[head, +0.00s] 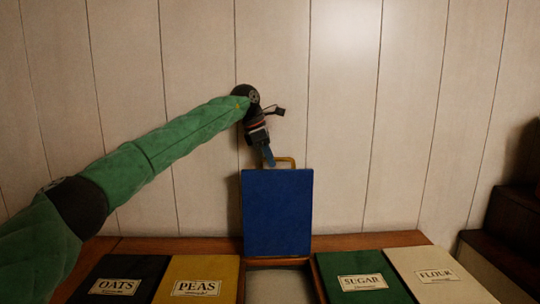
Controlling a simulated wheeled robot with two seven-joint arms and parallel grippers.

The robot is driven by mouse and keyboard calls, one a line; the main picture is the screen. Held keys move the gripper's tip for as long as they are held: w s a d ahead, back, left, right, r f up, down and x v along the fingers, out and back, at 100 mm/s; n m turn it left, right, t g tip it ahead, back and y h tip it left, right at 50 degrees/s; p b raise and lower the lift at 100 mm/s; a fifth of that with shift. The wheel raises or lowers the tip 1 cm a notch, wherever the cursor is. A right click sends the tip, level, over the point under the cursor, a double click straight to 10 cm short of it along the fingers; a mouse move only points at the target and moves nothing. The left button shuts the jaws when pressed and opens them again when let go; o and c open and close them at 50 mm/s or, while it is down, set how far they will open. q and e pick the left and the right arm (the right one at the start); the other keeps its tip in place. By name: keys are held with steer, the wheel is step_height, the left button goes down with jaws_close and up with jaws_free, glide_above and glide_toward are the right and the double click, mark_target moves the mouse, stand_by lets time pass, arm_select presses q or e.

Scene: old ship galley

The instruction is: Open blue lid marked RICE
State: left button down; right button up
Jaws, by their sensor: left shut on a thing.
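The blue lid (277,213) stands raised, nearly upright, at the back of its opening (279,286) in the wooden chest, between the yellow and green lids. The face toward me is plain; no RICE marking shows on it. A brass handle (288,160) shows at its top edge. My left gripper (268,158) is at the handle's left side, shut on it. My right gripper is not in view.
The black OATS lid (118,280), yellow PEAS lid (197,278), green SUGAR lid (360,273) and cream FLOUR lid (434,272) lie closed. A plank wall (400,120) rises behind. Dark wooden steps (508,235) stand at the right.

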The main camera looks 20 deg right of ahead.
arm_select(q)
steer(key=shift+w+d+f, duration=0.15)
steer(key=shift+w+f, duration=0.25)
steer(key=shift+w, duration=0.05)
steer(key=c, duration=1.5)
jaws_free()
steer(key=shift+o, duration=0.2)
steer(key=shift+r, duration=0.1)
steer(key=shift+r, duration=0.1)
